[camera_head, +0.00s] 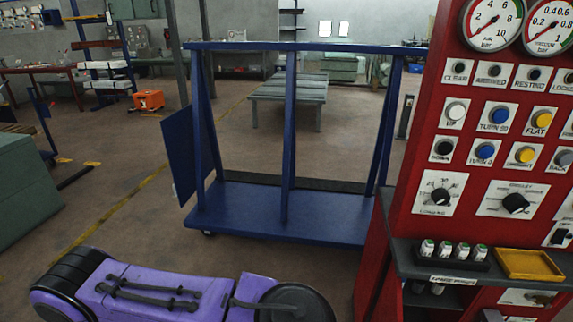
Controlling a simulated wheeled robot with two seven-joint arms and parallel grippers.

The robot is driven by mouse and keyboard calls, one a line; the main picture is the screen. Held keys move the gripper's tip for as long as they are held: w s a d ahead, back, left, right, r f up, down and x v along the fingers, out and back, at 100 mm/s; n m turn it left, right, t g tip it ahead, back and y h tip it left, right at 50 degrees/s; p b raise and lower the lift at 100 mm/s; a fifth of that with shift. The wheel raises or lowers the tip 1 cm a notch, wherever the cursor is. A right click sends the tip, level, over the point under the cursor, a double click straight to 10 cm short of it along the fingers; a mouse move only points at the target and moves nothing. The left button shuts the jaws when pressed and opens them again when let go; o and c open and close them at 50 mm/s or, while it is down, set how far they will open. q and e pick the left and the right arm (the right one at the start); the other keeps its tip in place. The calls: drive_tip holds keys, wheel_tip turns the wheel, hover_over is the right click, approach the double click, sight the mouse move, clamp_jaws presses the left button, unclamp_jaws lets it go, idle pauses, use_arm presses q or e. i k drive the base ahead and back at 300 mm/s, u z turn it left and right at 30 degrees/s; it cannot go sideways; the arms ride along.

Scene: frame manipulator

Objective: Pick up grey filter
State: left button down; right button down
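Several small pale cylinders with greenish marks, perhaps filters (445,250), stand upright in a row in a dark holder on the dark shelf (420,261) of the red control panel. They look alike at this size, and I cannot tell which one is the grey filter. A label (453,280) on the shelf's front edge is too small to read surely. Neither of my grippers is in view.
A yellow tray (528,264) lies right of the row on the shelf. The red panel (400,205) rises behind the shelf, with buttons, knobs and two gauges (493,22). A blue frame cart (260,215) stands left of it. Open floor (110,205) lies further left.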

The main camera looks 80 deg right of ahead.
sight(417, 289)
drive_tip(key=i, duration=0.55)
drive_tip(key=z, duration=4.15)
drive_tip(key=i, duration=0.5)
drive_tip(key=u, duration=0.6)
drive_tip(key=k, duration=1.05)
drive_tip(key=z, duration=0.55)
drive_tip(key=i, duration=0.5)
drive_tip(key=z, duration=0.05)
